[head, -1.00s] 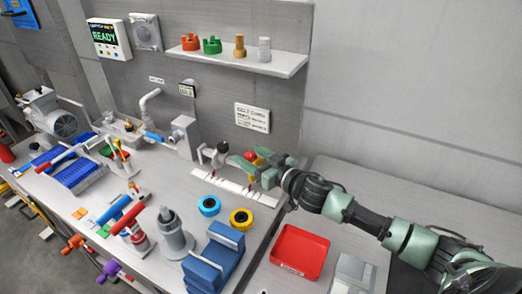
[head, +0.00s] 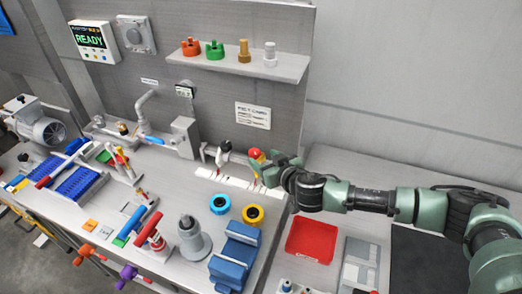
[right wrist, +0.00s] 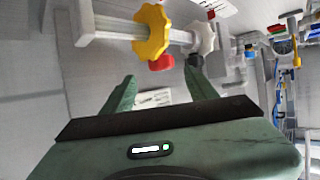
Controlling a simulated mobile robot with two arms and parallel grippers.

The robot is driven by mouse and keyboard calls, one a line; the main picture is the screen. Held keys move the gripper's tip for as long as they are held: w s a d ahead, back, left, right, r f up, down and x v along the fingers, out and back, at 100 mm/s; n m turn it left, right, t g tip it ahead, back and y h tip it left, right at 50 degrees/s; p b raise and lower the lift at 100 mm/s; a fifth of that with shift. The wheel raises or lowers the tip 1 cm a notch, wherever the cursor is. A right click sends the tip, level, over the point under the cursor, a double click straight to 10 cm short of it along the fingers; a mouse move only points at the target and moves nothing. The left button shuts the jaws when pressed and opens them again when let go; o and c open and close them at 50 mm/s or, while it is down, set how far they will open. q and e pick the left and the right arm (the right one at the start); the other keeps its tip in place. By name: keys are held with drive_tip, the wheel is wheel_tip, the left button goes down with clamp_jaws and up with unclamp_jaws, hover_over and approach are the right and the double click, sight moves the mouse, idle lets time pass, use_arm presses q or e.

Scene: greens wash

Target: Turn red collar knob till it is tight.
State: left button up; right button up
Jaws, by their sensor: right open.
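A small red knob (head: 255,153) shows at the back of the bench, partly hidden by my right gripper. In the right wrist view the red knob (right wrist: 161,62) lies just beyond the gap between the fingertips, below a yellow lobed knob (right wrist: 152,32). A white lobed knob (right wrist: 205,38) is on the same pipe. My right gripper (right wrist: 160,72) is open, one finger on each side of the red knob. I cannot tell whether either finger touches it. In the head view the right gripper (head: 266,166) comes in from the right. My left gripper is not in view.
A shelf (head: 290,70) above holds several coloured knobs. A panel (head: 91,38) reads READY. Blue and yellow rings (head: 252,204), a grey post (head: 191,240) and a blue block (head: 235,262) stand in front. A red tray (head: 310,241) lies at right.

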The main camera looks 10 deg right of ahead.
sight(257, 153)
drive_tip(key=x, duration=0.5)
drive_tip(key=shift+a+r+p, duration=0.15)
drive_tip(key=shift+p, duration=0.2)
drive_tip(key=shift+w+a+f, duration=0.1)
drive_tip(key=shift+w+f, duration=0.1)
drive_tip(key=shift+w, duration=0.1)
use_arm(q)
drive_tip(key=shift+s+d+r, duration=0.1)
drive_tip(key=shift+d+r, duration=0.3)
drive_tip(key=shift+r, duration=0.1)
use_arm(e)
drive_tip(key=shift+c, duration=0.4)
clamp_jaws()
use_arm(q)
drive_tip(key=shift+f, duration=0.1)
use_arm(e)
drive_tip(key=shift+n+y, duration=0.4)
drive_tip(key=shift+y, duration=0.1)
